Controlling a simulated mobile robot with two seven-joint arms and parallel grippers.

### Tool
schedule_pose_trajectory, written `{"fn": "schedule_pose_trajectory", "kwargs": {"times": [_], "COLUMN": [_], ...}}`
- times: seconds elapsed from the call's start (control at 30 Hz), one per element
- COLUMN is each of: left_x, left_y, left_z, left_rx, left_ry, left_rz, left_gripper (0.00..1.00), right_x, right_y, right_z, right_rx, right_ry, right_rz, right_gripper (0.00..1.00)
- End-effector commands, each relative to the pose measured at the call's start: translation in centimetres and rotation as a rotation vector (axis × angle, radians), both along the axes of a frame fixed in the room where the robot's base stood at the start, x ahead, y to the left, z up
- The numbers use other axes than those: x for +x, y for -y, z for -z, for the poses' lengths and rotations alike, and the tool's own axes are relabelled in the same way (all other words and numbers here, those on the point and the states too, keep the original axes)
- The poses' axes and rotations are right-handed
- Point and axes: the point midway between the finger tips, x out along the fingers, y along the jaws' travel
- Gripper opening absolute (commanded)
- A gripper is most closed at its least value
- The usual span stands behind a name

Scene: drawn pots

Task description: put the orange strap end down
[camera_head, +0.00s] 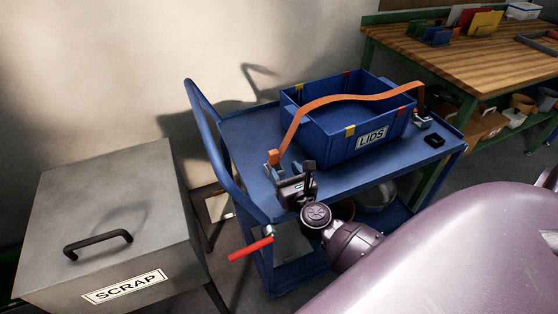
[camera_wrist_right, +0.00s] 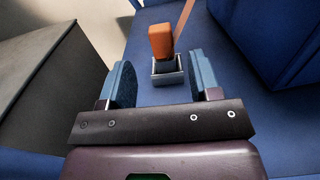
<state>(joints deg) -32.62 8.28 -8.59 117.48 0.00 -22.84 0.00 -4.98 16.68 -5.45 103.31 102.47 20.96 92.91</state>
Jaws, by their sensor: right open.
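The orange strap (camera_head: 345,97) arches over the blue crate labelled LIDS (camera_head: 338,146), from the cart's near left to its right side. Its thick orange end (camera_head: 274,157) is at the left, at a small metal bracket on the cart top; it also shows in the right wrist view (camera_wrist_right: 161,41), upright at the metal bracket (camera_wrist_right: 167,72). Whether it is seated in the bracket I cannot tell. My right gripper (camera_head: 284,170) is open, its blue fingers (camera_wrist_right: 160,62) apart, with the strap end ahead between their lines and not gripped. My left gripper is out of view.
The blue cart (camera_head: 240,135) has a raised tube handle at its left and a red lever (camera_head: 250,248) below. A grey SCRAP bin (camera_head: 110,205) stands left. A small black block (camera_head: 434,141) lies right of the crate. A wooden workbench (camera_head: 450,60) stands behind right.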

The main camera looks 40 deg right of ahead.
Motion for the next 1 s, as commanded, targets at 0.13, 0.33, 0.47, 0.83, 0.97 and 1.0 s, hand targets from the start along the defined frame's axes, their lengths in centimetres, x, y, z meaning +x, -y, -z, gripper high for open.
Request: {"fn": "schedule_pose_trajectory", "kwargs": {"times": [0.13, 0.33, 0.47, 0.83, 0.97, 1.0], "left_x": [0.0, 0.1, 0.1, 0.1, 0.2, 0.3], "left_y": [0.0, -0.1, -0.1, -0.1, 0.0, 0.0], "left_z": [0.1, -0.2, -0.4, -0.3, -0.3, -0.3], "left_rx": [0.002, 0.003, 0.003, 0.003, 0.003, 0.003], "left_ry": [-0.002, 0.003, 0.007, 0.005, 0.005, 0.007], "left_rz": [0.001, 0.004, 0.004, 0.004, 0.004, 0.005], "left_gripper": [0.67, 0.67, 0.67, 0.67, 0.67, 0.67], "right_x": [-1.5, -2.1, -2.1, -2.1, -2.1, -2.1], "right_y": [-0.3, -0.5, -0.5, -0.5, -0.5, -0.5], "right_z": [0.1, 0.0, 0.0, 0.0, 0.0, 0.0], "right_rx": [0.001, 0.000, 0.000, 0.000, 0.000, 0.000], "right_ry": [-0.001, 0.000, 0.000, 0.000, 0.000, 0.000], "right_rz": [0.000, 0.000, 0.000, 0.000, 0.000, 0.000], "right_gripper": [0.57, 0.57, 0.57, 0.57, 0.57, 0.57]}}
